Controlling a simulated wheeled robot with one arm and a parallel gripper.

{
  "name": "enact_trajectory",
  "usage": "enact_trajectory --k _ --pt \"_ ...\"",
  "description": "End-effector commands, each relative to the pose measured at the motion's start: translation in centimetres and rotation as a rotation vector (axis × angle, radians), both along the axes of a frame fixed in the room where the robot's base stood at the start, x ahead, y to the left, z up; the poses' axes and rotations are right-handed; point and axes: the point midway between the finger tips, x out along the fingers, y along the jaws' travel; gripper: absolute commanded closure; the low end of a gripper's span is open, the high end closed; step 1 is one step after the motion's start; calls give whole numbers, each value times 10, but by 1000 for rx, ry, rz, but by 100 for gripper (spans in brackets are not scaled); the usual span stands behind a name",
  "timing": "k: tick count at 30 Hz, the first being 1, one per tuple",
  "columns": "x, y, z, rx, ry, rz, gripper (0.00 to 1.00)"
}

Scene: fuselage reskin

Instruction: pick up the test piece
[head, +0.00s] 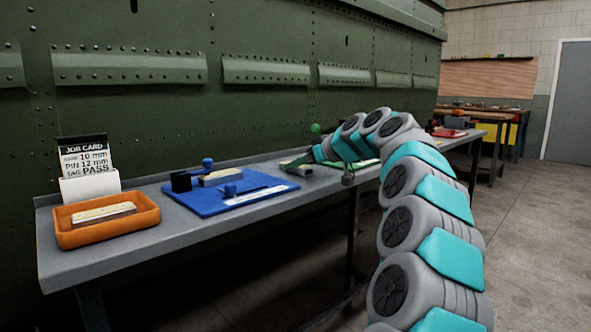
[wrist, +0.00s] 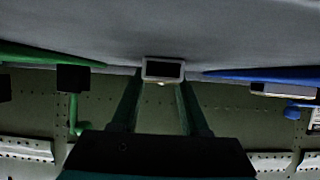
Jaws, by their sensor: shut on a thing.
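The test piece appears to be the small pale block with a dark face (wrist: 163,69) in the wrist view. My gripper (wrist: 163,82) has its two dark green fingers closed on its sides. In the wrist view the grey bench top lies just beyond the piece; I cannot tell whether the two touch. In the head view my gripper (head: 296,163) is low over the bench, between the blue mat and the green mat. The piece is too small there to make out clearly.
An orange tray (head: 66,238) with a pale block stands at the bench's left end, before a job card (head: 84,158). A blue mat (head: 215,207) holds a black block and blue-handled tools. A green mat (head: 362,164) lies right. The riveted green wall (head: 190,110) stands close behind.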

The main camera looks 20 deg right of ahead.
Motion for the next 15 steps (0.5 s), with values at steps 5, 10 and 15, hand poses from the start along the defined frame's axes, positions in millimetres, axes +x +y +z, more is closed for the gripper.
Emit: enact_trajectory --k 5,10,15 --pt "0 0 0 0 0 0 100" --pt "0 0 0 0 0 0 100" --pt "0 0 0 0 0 0 100"
